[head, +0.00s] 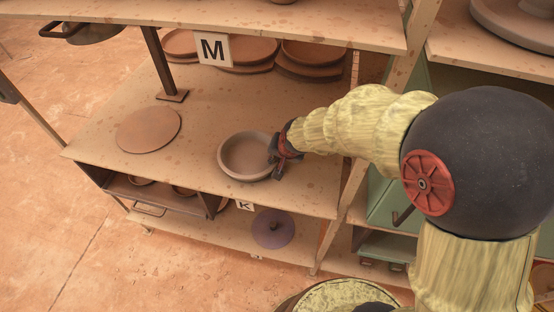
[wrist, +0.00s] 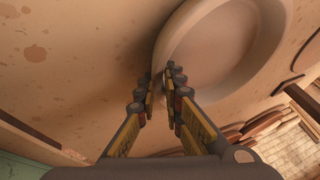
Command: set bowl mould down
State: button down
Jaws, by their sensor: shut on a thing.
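The bowl mould (head: 245,158) is a round, shallow clay-coloured dish on or just above the middle shelf board (head: 205,118); I cannot tell whether its base touches the board. It is upright or nearly so. My gripper (head: 277,158) is at the bowl's right side in the head view, shut on its rim. In the wrist view the bowl mould (wrist: 225,45) fills the upper right, and my gripper (wrist: 162,82) has its two fingers on either side of the near rim. The underside of the bowl is hidden.
A flat round clay disc (head: 148,130) lies to the left on the same board. Stacked round plates (head: 250,52) stand at the back by the M sign (head: 213,49). A dark post (head: 163,62) rises behind. A purple lid (head: 273,229) sits on the lower shelf. Board is bare between disc and bowl.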

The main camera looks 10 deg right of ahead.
jog(key=shift+w+r, duration=0.1)
jog(key=shift+r, duration=0.05)
jog(key=c, duration=1.9)
grip_release()
jog(key=shift+f, duration=0.2)
